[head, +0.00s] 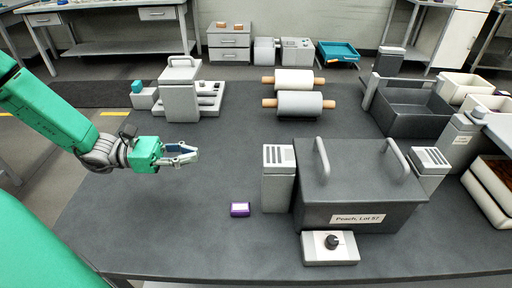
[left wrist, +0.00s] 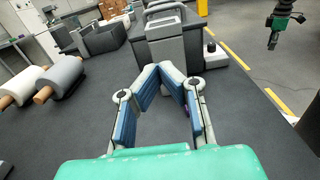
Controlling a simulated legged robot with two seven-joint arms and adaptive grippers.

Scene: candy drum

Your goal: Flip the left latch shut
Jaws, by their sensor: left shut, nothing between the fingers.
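The dark drum (head: 362,190), labelled "Peach, Lot 57", stands at the right front of the table with its lid on. Two curved grey bars rise from its top, a left one (head: 322,160) and a right one (head: 397,158); I cannot tell for certain which part is the left latch. A grey block (head: 278,185) with a slotted top stands against its left side. My left gripper (head: 196,152) is shut and empty above the table, left of the drum and apart from it. In the left wrist view, a green and black arm end (left wrist: 275,40), seemingly my right gripper, hangs at upper right, too small to read.
A control box with a black knob (head: 331,242) sits before the drum. Two rollers (head: 299,104) and a grey device (head: 180,95) stand behind. A dark bin (head: 410,122) is back right. The left-middle table is clear.

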